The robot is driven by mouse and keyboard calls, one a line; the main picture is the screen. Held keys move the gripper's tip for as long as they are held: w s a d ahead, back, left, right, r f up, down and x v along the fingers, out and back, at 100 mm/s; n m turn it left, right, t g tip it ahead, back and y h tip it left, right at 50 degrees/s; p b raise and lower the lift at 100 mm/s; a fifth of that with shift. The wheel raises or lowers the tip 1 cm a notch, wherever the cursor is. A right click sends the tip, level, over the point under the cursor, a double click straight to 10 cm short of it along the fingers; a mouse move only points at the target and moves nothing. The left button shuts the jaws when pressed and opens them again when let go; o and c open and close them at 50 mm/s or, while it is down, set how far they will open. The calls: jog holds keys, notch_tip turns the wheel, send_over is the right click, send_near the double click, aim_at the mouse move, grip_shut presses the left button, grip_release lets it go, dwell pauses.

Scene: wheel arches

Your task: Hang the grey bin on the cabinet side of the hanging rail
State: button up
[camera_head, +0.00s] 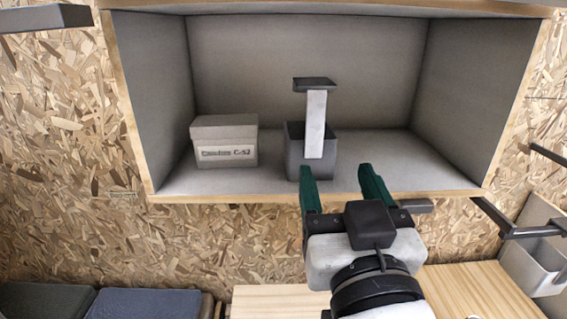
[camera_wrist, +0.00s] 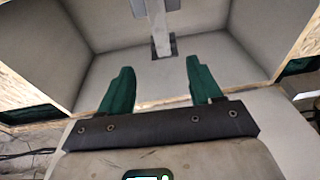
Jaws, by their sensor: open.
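The grey bin (camera_head: 296,145) stands upright on the floor of an open grey cabinet (camera_head: 380,145). A pale upright strap (camera_head: 315,120) rises from it to a dark flat top piece (camera_head: 314,84). The strap also shows in the wrist view (camera_wrist: 158,28), top centre. My gripper (camera_head: 336,168) is open and empty, with green fingers in front of the bin at the cabinet's front edge. In the wrist view the open fingers (camera_wrist: 159,68) lie short of the strap, not touching it. A dark rail (camera_head: 530,232), apparently the hanging rail, is at the right, outside the cabinet.
A lidded grey box (camera_head: 224,142) stands left of the bin in the cabinet. A wooden surface (camera_head: 468,290) lies below, with dark cushions (camera_head: 145,303) at lower left. The cabinet's right side is clear.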

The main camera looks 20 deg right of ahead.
aim_at(316, 117)
jog(key=shift+p+x, duration=1.6)
jog(key=shift+x, duration=6.1)
jog(key=shift+a+r, duration=0.15)
jog(key=shift+a, duration=0.05)
jog(key=c, duration=1.1)
jog(key=shift+r, duration=0.1)
